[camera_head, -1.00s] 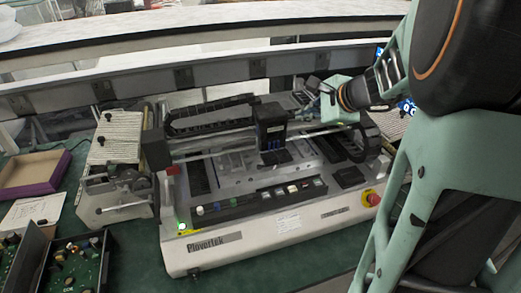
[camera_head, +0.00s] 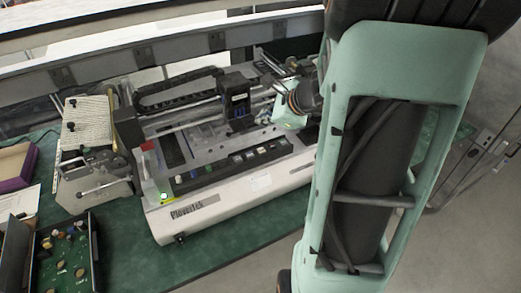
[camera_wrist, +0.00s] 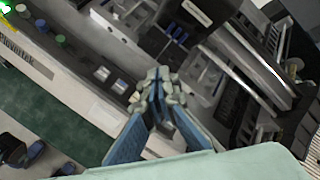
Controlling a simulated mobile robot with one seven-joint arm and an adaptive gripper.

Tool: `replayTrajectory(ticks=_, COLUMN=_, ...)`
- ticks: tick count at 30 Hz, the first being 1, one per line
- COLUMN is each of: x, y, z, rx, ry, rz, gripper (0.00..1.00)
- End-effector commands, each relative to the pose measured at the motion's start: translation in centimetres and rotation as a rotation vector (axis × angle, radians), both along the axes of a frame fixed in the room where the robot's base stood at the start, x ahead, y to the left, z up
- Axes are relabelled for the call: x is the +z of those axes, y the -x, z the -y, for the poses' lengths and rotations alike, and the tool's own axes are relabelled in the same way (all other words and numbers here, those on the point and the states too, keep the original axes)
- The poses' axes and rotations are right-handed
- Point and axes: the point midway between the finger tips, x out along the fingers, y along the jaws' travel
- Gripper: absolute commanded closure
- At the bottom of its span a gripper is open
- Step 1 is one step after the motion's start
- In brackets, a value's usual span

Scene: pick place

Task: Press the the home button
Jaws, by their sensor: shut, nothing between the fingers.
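The machine's dark front panel (camera_head: 220,170) carries a row of several small buttons. I cannot read any label that marks the home button. A blue button (camera_wrist: 40,25), a green button (camera_wrist: 60,40) and white square buttons (camera_wrist: 101,73) show in the wrist view; white buttons (camera_head: 250,154) also show in the head view. My gripper (camera_wrist: 160,76) is shut and empty, with its fingertips above the machine near the right end of the button row. Its fingers partly cover that end. I see no clear contact with a button.
The machine (camera_head: 225,205) stands on a green mat (camera_head: 130,240). A black carriage (camera_head: 237,100) on a rail is close behind the button row. A circuit board box (camera_head: 65,255) and a purple tray (camera_head: 18,170) are at left. My arm hides the machine's right end.

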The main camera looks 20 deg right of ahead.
Motion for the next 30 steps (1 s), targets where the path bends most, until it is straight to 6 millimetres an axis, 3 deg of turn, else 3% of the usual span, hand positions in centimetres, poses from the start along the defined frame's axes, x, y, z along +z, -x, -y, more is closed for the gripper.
replayTrajectory(ticks=8, x=-1.4, y=0.0, z=0.0, rx=0.001, ry=0.0, rz=-0.001, gripper=1.0)
replayTrajectory(ticks=21, x=-7.4, y=0.0, z=0.0, rx=0.001, ry=0.001, rz=0.0, gripper=1.0)
replayTrajectory(ticks=30, x=-8.9, y=0.0, z=0.0, rx=0.002, ry=0.001, rz=0.001, gripper=1.0)
